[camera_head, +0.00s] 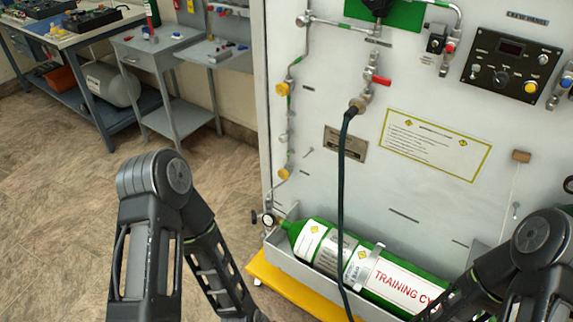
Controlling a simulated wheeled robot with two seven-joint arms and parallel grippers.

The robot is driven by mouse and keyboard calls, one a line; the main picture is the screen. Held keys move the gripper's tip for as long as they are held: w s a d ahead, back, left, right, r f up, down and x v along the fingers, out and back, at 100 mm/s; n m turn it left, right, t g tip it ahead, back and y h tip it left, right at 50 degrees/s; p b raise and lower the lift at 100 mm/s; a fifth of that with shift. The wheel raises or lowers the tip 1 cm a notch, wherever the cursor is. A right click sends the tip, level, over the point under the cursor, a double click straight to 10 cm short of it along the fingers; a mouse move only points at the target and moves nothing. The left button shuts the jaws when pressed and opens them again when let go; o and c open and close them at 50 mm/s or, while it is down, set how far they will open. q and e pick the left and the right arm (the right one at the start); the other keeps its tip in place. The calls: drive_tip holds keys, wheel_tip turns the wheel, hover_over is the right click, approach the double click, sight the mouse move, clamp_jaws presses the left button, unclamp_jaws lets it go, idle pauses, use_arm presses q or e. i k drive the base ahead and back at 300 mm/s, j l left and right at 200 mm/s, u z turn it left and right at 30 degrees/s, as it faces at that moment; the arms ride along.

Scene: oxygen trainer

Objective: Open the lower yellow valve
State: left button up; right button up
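The lower yellow valve (284,174) sits on a thin vertical pipe near the left edge of the white panel, just above the green cylinder's neck. An upper yellow valve (282,89) is on the same pipe line, higher up. The views do not show clearly whether either valve is open or shut. My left arm is in the lower left-middle and reaches down out of the picture, left of the valve. My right arm is in the lower right corner, in front of the cylinder. Neither gripper's fingers show.
A green cylinder (312,240) lies in a grey tray over a yellow base (285,283). A dark hose (341,190) hangs down the panel, right of the valve. A red-handled valve (381,80) is higher up. A grey side table (157,50) and a workbench (62,38) stand at the left; the floor between is clear.

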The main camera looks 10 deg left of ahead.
sight(282, 174)
drive_tip(key=j+z, duration=0.15)
drive_tip(key=z, duration=0.25)
drive_tip(key=i+j+z, duration=0.1)
drive_tip(key=z, duration=0.35)
drive_tip(key=j+z, duration=0.2)
drive_tip(key=z, duration=0.2)
drive_tip(key=j+z, duration=0.15)
drive_tip(key=z, duration=0.25)
drive_tip(key=k+j+z, duration=0.1)
drive_tip(key=z, duration=0.3)
drive_tip(key=k+j+z, duration=0.5)
drive_tip(key=k+j, duration=0.2)
drive_tip(key=j, duration=0.45)
drive_tip(key=k+j+z, duration=0.45)
drive_tip(key=k+j, duration=0.8)
